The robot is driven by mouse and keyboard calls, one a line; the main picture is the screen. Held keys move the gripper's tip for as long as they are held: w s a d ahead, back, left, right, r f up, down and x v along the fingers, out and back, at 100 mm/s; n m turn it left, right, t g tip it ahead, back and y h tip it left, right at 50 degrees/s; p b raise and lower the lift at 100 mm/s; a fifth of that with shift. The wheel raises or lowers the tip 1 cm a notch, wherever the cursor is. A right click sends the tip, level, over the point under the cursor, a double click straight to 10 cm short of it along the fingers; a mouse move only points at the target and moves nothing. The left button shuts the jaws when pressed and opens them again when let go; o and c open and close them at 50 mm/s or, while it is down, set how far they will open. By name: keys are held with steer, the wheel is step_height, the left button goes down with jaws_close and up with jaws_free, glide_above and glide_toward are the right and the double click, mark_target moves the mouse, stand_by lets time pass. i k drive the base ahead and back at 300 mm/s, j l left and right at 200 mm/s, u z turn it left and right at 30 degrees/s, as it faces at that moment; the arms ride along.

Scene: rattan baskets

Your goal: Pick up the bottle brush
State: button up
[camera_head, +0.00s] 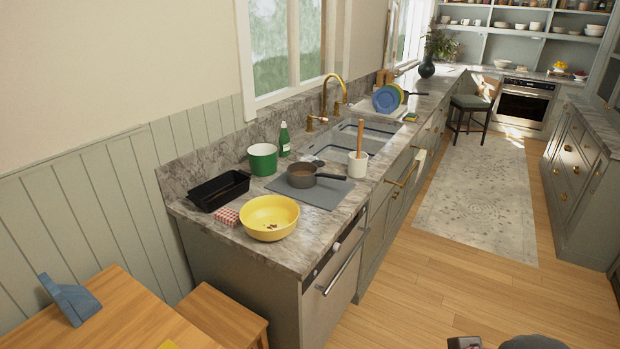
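A thin wooden handle (360,136) stands upright in a white cup (357,165) on the near stretch of the marble counter. It may be the bottle brush; its lower end is hidden in the cup, so I cannot see any bristles. The cup stands between the grey saucepan and the sink, close to the counter's front edge. Dark parts at the bottom edge of the picture seem to be mine, but no gripper fingers show.
A saucepan (302,175) on a grey mat, a yellow bowl (269,217), a black tray (217,190), a green pot (263,160) and a green bottle (284,140) crowd the counter. The sink (365,132) lies behind the cup. Wooden floor (440,290) before the cabinets is clear.

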mark_target(362, 121)
steer(key=i+u, duration=0.1)
steer(key=u, duration=0.4)
steer(key=i+l+u, duration=0.4)
steer(key=l, duration=0.25)
steer(key=i+l+u, duration=0.2)
steer(key=l, duration=0.2)
steer(key=i+l+u, duration=0.2)
steer(key=l, duration=0.2)
